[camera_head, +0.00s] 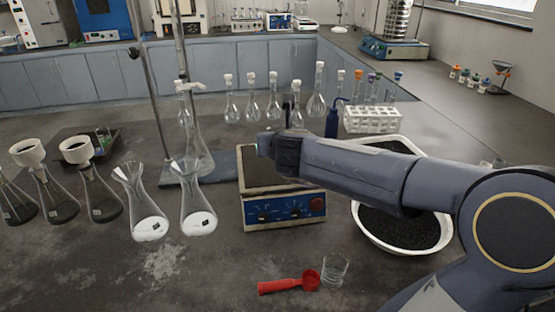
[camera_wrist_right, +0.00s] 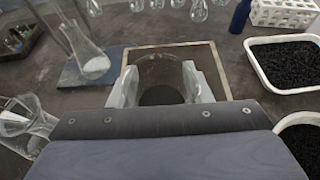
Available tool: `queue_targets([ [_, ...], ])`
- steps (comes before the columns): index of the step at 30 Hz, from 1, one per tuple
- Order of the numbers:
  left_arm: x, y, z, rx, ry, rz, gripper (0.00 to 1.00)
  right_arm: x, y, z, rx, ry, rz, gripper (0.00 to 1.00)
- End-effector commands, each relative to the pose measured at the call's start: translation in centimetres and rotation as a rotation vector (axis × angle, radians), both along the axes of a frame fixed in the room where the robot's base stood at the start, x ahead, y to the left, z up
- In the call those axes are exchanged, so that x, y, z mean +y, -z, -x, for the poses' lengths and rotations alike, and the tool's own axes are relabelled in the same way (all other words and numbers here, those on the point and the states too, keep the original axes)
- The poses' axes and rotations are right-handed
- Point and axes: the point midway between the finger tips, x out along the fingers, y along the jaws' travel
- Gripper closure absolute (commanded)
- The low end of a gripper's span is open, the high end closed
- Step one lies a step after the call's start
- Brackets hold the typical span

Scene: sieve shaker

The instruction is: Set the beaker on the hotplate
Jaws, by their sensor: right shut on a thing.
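The hotplate (camera_head: 284,209) stands mid-table, with a dark top, a pale rim and a blue front with knobs. My right gripper (camera_head: 272,146) is above the hotplate's top, its arm coming in from the right. In the right wrist view, its white fingers (camera_wrist_right: 160,88) are shut on a clear glass beaker (camera_wrist_right: 161,70), one on each side. The beaker looks upright and is over the hotplate's top (camera_wrist_right: 206,58). The head view hides the beaker behind my arm, and I cannot tell whether its base touches the plate. My left gripper is not in view.
Flasks (camera_head: 197,212) stand left of the hotplate, near a stand on a blue-grey base. Volumetric flasks (camera_head: 252,108), a blue bottle (camera_head: 333,122) and a white tube rack (camera_head: 371,120) are behind. A white basin of black granules (camera_head: 404,232) is right. A red scoop (camera_head: 285,284) and small glass (camera_head: 335,270) lie in front.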

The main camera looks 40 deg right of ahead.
Motion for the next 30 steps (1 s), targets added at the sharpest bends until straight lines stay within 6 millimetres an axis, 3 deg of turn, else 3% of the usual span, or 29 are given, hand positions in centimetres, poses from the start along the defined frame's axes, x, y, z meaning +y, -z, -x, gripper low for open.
queue_targets([
  [6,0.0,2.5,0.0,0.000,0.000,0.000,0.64,-2.7,4.2,-2.6,0.003,-0.001,0.001,0.80],
  [14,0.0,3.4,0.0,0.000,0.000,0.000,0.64,-3.8,5.7,-3.7,-0.001,-0.001,0.000,0.80],
  [21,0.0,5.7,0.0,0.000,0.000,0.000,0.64,-4.4,9.1,-4.2,0.001,-0.002,0.001,0.80],
  [30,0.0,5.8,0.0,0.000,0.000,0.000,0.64,-4.3,9.4,-4.2,-0.002,-0.002,0.001,0.80],
])
